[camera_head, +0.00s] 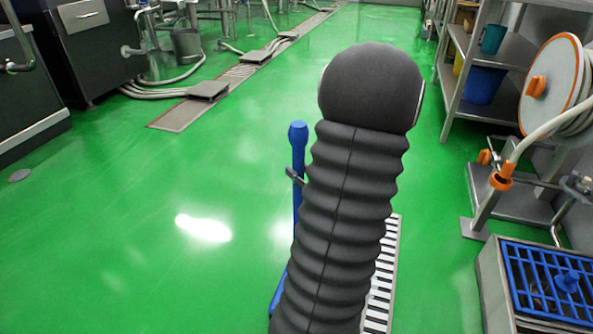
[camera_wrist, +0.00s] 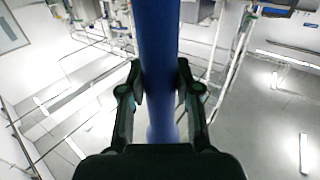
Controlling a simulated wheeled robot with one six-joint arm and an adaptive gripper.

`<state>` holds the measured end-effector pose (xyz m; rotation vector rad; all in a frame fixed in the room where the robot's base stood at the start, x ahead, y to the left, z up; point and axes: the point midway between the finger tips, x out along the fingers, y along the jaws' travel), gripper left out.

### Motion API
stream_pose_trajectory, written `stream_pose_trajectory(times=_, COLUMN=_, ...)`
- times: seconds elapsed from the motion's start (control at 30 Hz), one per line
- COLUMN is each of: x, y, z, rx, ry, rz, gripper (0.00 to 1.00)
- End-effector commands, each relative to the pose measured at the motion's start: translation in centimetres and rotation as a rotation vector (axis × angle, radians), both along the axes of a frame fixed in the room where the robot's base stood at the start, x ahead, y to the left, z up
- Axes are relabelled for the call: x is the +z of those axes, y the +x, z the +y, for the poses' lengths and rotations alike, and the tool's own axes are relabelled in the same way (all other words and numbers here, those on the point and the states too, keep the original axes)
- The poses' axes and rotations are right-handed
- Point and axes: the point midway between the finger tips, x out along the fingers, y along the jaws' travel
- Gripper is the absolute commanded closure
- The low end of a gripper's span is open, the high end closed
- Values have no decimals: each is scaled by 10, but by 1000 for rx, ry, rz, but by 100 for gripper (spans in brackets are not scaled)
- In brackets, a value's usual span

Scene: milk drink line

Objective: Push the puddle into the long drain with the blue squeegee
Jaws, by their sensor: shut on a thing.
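The blue squeegee (camera_head: 298,145) stands roughly upright in front of me. Its upper handle shows left of my arm, and a lower blue part shows at the bottom; my arm hides the rest, including most of the head. My gripper (camera_wrist: 160,88) is shut on the blue handle (camera_wrist: 159,40), one finger on each side. In the head view only a small dark part of it shows at the handle. The long drain (camera_head: 235,76) is a grated channel running from left of centre to the far back. I cannot clearly make out the puddle on the shiny green floor.
A slotted grate (camera_head: 381,290) lies right of my arm. A dark cabinet (camera_head: 85,45) stands left. A shelf rack (camera_head: 500,65), a hose reel (camera_head: 555,85) and a crate with a blue grid (camera_head: 545,280) stand right. The green floor (camera_head: 120,220) is open at left.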

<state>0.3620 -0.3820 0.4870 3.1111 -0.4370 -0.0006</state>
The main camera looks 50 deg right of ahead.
Motion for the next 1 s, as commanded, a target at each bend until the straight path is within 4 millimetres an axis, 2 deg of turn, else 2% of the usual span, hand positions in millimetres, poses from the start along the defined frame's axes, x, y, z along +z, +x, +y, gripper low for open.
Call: stream_pose_trajectory(times=1.0, x=1, y=-59, z=-22, rx=-3, ry=-2, rz=-1, gripper=100)
